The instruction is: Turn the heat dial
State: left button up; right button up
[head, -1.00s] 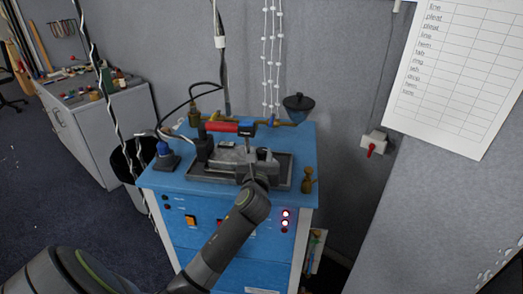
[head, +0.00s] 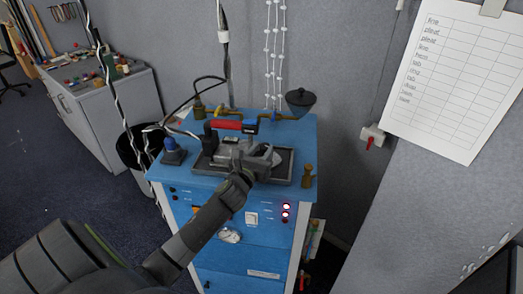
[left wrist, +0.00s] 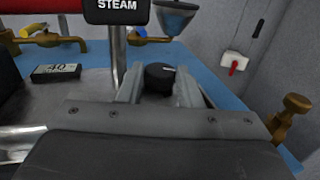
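A steam iron with a red handle (head: 226,125) sits in a dark tray (head: 284,178) on a blue cabinet. In the left wrist view a black round dial (left wrist: 159,78) with a white mark shows between my fingertips; I take it for the heat dial. In the head view my gripper hides it. My left gripper (head: 262,158) is over the right part of the iron. In the left wrist view its fingers (left wrist: 158,88) are parted on either side of the dial, with narrow gaps visible. A black "STEAM" label (left wrist: 116,8) is just beyond. My right gripper is not in view.
The blue cabinet (head: 225,262) has lit indicators and switches on its front. A dark funnel-shaped cup (head: 299,102), a brass fitting (head: 308,176) and a blue-topped object (head: 173,150) stand around the tray. Cables hang at the left. A red-levered wall switch (head: 372,137) is at right.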

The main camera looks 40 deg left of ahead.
pick_arm(q)
jog(key=shift+o, duration=0.6)
jog(key=s+d+b, duration=0.3)
jog(key=s, duration=1.4)
jog(key=shift+d+b, duration=0.15)
jog(key=shift+b, duration=0.15)
jog(key=shift+o, duration=0.4)
